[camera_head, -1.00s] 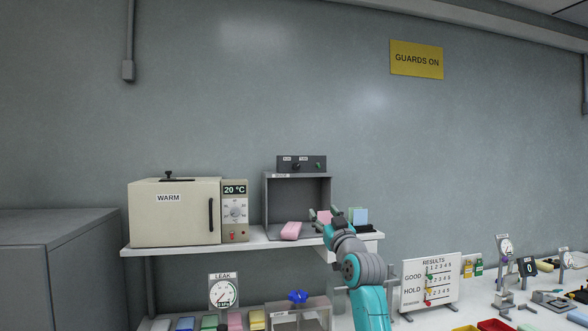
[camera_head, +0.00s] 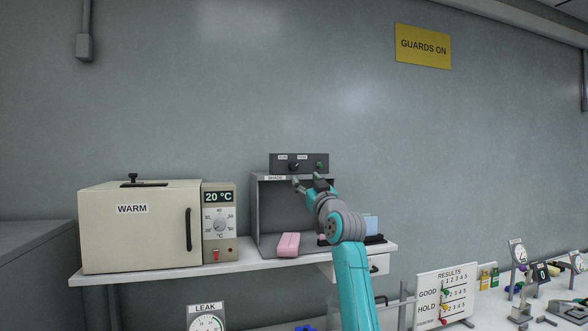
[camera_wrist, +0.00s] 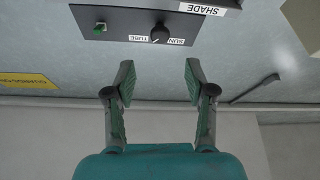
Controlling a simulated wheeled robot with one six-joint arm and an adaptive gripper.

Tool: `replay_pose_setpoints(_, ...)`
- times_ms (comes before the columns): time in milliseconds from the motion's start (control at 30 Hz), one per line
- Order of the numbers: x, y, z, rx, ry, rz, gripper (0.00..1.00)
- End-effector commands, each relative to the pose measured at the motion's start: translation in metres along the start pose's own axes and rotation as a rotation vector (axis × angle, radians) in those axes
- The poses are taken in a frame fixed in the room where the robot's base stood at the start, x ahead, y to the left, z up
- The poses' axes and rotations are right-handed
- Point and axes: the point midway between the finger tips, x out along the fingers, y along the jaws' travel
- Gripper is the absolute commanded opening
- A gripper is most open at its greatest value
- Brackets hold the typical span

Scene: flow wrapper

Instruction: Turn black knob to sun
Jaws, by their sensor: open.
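The black knob (camera_head: 294,167) is on the front of a dark control box (camera_head: 274,168) on top of the grey shade cabinet. In the wrist view, which is upside down, the knob (camera_wrist: 160,33) sits between the SUN label (camera_wrist: 177,42) and the TUBE label (camera_wrist: 139,39). Which label its pointer faces is too small to tell. My gripper (camera_head: 306,179) is open and empty, just below and in front of the box. In the wrist view its fingers (camera_wrist: 158,75) are spread, one to each side of the knob's line, apart from it.
A green switch (camera_head: 320,166) is on the same box, right of the knob. The open cabinet (camera_head: 257,215) stands below, with a pink block (camera_head: 288,244) at its front. The WARM oven (camera_head: 140,235) is at left. The wall above the box is clear.

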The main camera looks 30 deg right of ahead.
Motion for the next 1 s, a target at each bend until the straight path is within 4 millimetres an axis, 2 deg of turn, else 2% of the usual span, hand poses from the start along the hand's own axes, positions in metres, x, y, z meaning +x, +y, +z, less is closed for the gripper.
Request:
replay_pose_setpoints(300, 0.051, 0.000, -0.001, 0.000, 0.000, 0.000, 0.55)
replay_pose_setpoints(500, 0.076, 0.000, -0.001, 0.000, 0.000, 0.000, 0.55)
replay_pose_setpoints(700, 0.091, 0.000, 0.000, 0.000, 0.000, 0.000, 0.55)
replay_pose_setpoints(1000, 0.095, 0.000, 0.000, 0.000, 0.000, 0.000, 0.55)
